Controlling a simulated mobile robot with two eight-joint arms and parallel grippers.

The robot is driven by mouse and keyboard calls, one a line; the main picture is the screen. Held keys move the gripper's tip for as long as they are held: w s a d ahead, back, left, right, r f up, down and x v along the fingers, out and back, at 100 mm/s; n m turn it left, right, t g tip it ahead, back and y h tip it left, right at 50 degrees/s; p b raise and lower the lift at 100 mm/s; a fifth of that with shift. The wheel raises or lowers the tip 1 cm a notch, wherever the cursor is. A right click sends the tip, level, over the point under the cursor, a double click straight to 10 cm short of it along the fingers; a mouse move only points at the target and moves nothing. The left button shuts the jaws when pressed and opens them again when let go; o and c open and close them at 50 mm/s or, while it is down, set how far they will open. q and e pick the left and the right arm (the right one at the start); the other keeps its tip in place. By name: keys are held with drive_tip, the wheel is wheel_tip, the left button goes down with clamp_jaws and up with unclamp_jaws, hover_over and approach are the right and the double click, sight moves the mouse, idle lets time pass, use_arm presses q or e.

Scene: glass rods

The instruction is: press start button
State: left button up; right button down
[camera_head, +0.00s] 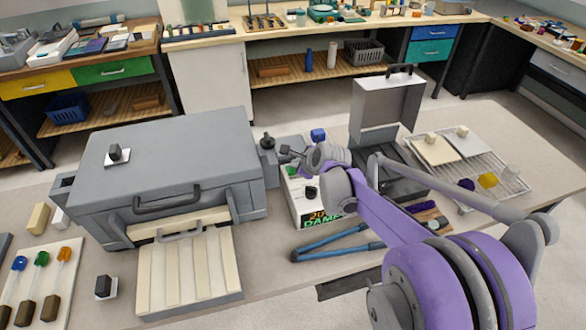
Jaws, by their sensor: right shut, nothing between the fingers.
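A light control box (297,203) stands right of the large grey kiln-like box (170,160). A green button (291,171) shows at its upper left, with a black knob (311,192) lower down and a lit display (325,217) at the bottom. Which control is the start button cannot be read. My right gripper (285,152) is shut and empty, over the back part of the control box, close to the green button; contact cannot be told. My right arm hides the box's right side. My left gripper is not in view.
Blue-handled tongs (330,252) lie in front of the control box. A slatted cream panel (188,275) with a handle is in front of the grey box. An open grey case (385,105) and a wire rack (500,180) stand to the right. Colored rods (42,258) lie at left.

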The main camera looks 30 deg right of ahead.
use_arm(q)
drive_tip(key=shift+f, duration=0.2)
use_arm(e)
drive_tip(key=shift+f, duration=0.2)
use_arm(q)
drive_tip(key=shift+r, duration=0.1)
use_arm(e)
drive_tip(key=shift+r, duration=0.1)
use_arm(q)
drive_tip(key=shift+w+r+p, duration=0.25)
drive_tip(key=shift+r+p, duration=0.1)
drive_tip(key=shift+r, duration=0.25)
use_arm(e)
drive_tip(key=shift+w+r, duration=0.1)
drive_tip(key=shift+r, duration=0.7)
drive_tip(key=shift+r, duration=0.45)
drive_tip(key=shift+r+p, duration=1.25)
drive_tip(key=shift+r, duration=0.9)
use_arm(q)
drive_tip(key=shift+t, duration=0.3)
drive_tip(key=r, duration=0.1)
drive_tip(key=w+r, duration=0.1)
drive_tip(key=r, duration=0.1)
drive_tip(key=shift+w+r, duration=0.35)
use_arm(e)
drive_tip(key=shift+f, duration=0.1)
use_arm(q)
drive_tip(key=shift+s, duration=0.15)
